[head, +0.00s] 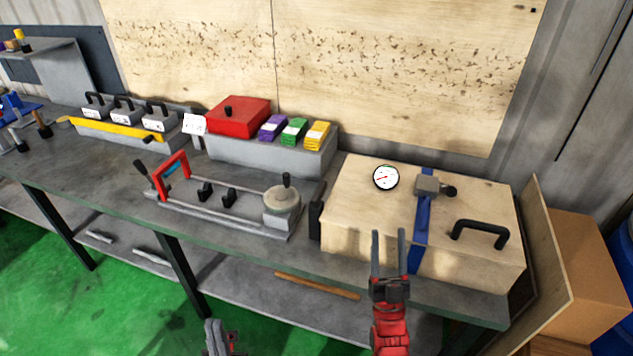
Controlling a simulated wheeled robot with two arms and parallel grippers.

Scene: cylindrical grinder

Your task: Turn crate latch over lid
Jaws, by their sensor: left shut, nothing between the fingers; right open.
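The light wooden crate (345,235) stands at the right end of the bench with its lid (345,200) down. A blue strap (424,230) runs over the lid and down the front, with a grey buckle block (428,185) and black knob on top. A dark upright piece (316,212) is at the crate's left end; I cannot tell whether it or the buckle is the latch. My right gripper (389,236) is open and empty, its fingers overlapping the crate's front in the picture. My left gripper (214,324) is shut and empty, low in front of the bench.
A round dial gauge (386,178) and a black handle (480,233) are on the lid. Left of the crate is a red-handled fixture (225,205). Behind it are a red box (238,116) and coloured packs (295,130). A board (550,260) leans at the right.

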